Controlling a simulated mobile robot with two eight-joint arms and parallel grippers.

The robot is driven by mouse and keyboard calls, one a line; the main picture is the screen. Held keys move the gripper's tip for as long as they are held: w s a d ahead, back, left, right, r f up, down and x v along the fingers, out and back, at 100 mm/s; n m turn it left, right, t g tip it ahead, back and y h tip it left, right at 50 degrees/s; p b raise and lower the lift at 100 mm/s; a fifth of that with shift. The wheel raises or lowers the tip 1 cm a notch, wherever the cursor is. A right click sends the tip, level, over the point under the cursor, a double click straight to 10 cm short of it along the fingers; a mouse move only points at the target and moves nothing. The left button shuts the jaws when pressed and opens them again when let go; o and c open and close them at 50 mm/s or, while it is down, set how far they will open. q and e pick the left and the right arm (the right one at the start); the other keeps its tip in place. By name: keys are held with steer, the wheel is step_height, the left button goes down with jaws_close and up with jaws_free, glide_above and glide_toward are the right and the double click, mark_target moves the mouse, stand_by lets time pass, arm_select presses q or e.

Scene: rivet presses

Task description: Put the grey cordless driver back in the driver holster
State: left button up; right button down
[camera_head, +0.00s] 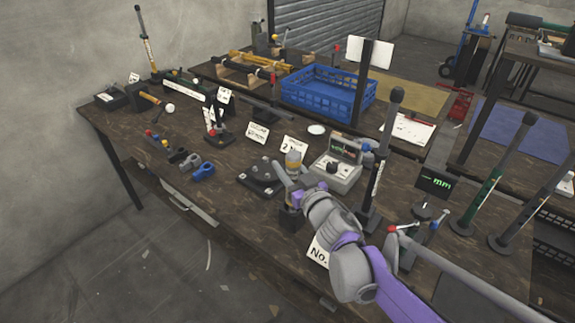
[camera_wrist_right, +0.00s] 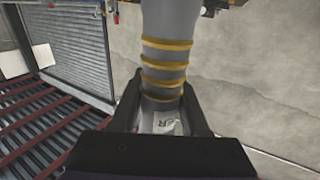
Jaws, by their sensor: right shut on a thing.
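The grey cordless driver (camera_head: 293,160), with yellow bands, stands roughly upright between the fingers of my right gripper (camera_head: 290,186) in the head view. The right wrist view shows its grey, yellow-banded body (camera_wrist_right: 166,55) between the two dark fingers of the right gripper (camera_wrist_right: 162,98), which is shut on it. A dark block (camera_head: 290,218), apparently the driver holster, shows directly below the gripper. My arm hides part of it, and I cannot tell whether the driver touches it or sits in it. My left gripper is not in view.
A dark flat fixture (camera_head: 260,178) lies left of the gripper, and a grey gauge box (camera_head: 338,170) stands behind it to the right. A tall lever press (camera_head: 375,170) rises to the right. A white "No." card (camera_head: 318,252) is in front.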

steer(key=shift+f+b, duration=0.85)
steer(key=shift+f, duration=0.4)
steer(key=shift+c, duration=1.6)
jaws_free()
steer(key=shift+s, duration=0.15)
steer(key=v, duration=1)
steer(key=shift+s+d, duration=0.2)
steer(key=shift+s, duration=0.05)
